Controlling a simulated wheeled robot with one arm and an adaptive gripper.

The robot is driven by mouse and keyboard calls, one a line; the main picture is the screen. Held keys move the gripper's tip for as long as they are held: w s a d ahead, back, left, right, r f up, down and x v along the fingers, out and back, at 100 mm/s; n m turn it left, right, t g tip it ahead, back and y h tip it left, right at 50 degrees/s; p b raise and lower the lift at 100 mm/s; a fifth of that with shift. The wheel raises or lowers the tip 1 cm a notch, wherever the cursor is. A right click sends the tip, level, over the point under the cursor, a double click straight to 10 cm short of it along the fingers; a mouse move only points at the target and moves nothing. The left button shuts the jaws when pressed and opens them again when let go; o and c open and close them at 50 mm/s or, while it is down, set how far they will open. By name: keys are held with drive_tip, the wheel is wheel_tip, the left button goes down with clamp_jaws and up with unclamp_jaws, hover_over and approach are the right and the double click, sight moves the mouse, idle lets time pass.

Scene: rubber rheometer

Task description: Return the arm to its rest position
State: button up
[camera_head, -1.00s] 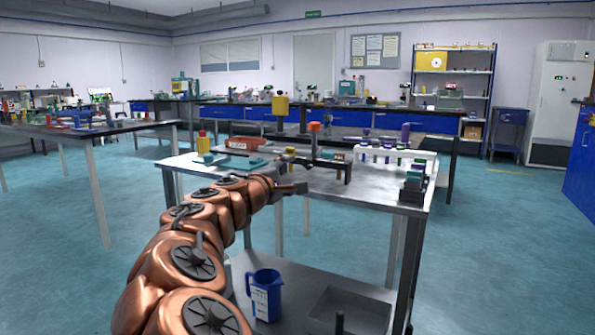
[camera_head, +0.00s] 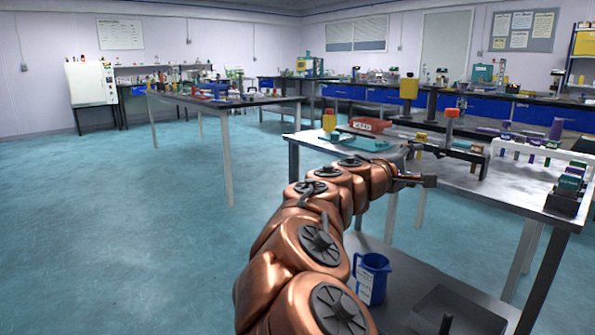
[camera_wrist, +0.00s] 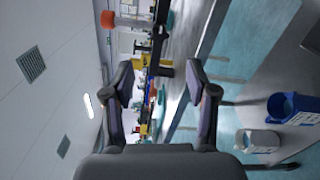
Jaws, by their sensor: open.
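My copper-coloured arm reaches forward from the bottom of the head view. Its end, my gripper (camera_head: 418,180), is at the front left edge of the steel table (camera_head: 504,193). In the wrist view my gripper (camera_wrist: 160,92) shows two dark fingers spread apart, with nothing held between them. The wrist picture is turned on its side, with the ceiling at left and the floor at right.
A blue jug (camera_head: 371,278) stands on the table's lower shelf. A red tool (camera_head: 366,125), a yellow-topped bottle (camera_head: 329,119) and a white rack (camera_head: 540,149) are on the tabletop. Another table (camera_head: 226,105) stands behind at left. Open floor (camera_head: 120,240) lies to the left.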

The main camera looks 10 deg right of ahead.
drive_tip(key=s+d+r+m+g+y+p, duration=0.2)
drive_tip(key=s+r+m+g+p, duration=0.15)
drive_tip(key=s+p, duration=0.6)
drive_tip(key=s+d+r+m+g+y+p, duration=0.3)
drive_tip(key=s+r+m+p, duration=0.15)
drive_tip(key=s+p, duration=0.5)
drive_tip(key=s+a+r+g+y+p, duration=0.2)
drive_tip(key=s+a+y+p, duration=0.3)
drive_tip(key=s+a+p, duration=0.6)
drive_tip(key=s+a+r+g+y+p, duration=0.2)
drive_tip(key=s+a+r+y+p, duration=0.2)
drive_tip(key=s+a+p, duration=0.7)
drive_tip(key=y+p, duration=0.1)
drive_tip(key=p, duration=0.1)
drive_tip(key=shift+p, duration=0.4)
drive_tip(key=shift+r+g, duration=0.1)
drive_tip(key=shift+g, duration=0.15)
drive_tip(key=shift+c, duration=0.2)
